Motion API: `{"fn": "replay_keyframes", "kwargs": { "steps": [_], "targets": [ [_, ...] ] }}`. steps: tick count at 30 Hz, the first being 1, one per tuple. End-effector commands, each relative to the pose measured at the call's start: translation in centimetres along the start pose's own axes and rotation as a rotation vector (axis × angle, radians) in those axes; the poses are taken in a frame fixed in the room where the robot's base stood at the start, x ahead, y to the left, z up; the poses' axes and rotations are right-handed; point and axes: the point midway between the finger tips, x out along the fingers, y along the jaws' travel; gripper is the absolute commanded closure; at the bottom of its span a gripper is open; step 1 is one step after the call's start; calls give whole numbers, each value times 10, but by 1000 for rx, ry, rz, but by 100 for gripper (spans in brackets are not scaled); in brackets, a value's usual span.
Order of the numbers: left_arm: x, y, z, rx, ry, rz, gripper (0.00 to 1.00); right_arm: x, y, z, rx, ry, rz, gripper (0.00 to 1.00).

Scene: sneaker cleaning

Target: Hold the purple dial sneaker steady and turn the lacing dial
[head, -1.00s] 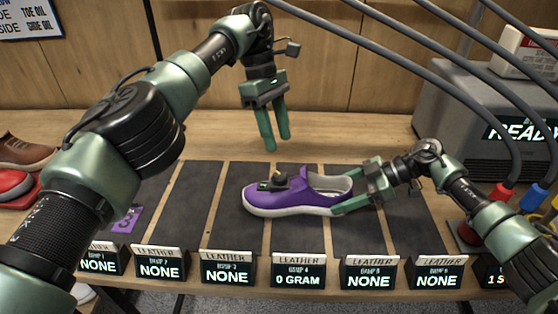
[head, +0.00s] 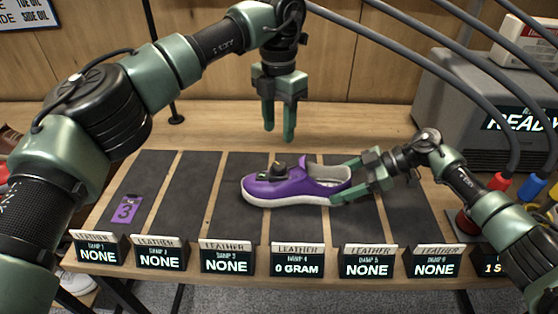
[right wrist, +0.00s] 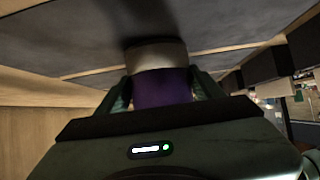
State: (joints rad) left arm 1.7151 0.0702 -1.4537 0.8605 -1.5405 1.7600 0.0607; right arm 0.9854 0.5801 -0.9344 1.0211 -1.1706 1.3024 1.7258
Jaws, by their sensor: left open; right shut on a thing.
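The purple sneaker (head: 290,186) with a white sole lies on the dark mats in the head view, toe to the left. Its black lacing dial (head: 279,169) sits on top near the toe. My right gripper (head: 342,185) is shut on the heel end of the sneaker. In the right wrist view the sneaker's purple heel and pale sole (right wrist: 160,80) show between the two green fingers. My left gripper (head: 278,138) is open and empty, pointing down above and behind the dial, apart from it.
Several display signs (head: 297,261) line the table's front edge. A purple card marked 3 (head: 126,210) lies on a mat at left. A grey machine (head: 470,120) with cables stands at right.

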Motion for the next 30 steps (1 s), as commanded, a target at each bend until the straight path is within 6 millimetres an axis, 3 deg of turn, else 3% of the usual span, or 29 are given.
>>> {"fn": "replay_keyframes", "kwargs": {
  "steps": [9, 15, 21, 29, 30],
  "targets": [
    [65, -1, -1, 2, 4, -4, 57, 0, -1, 1, 2, -1, -2, 88],
    [94, -1, -1, 2, 2, -3, 57, 0, 0, 1, 2, -1, -2, 88],
    [105, 0, 0, 2, 0, -2, 57, 0, 0, 1, 1, -1, -1, 88],
    [106, 0, 0, 2, 0, -1, 57, 0, 0, 1, 2, -1, -1, 88],
    [106, 0, 0, 2, 1, -1, 68, 0, 0, 1, 2, -1, -1, 88]
  ]
}}
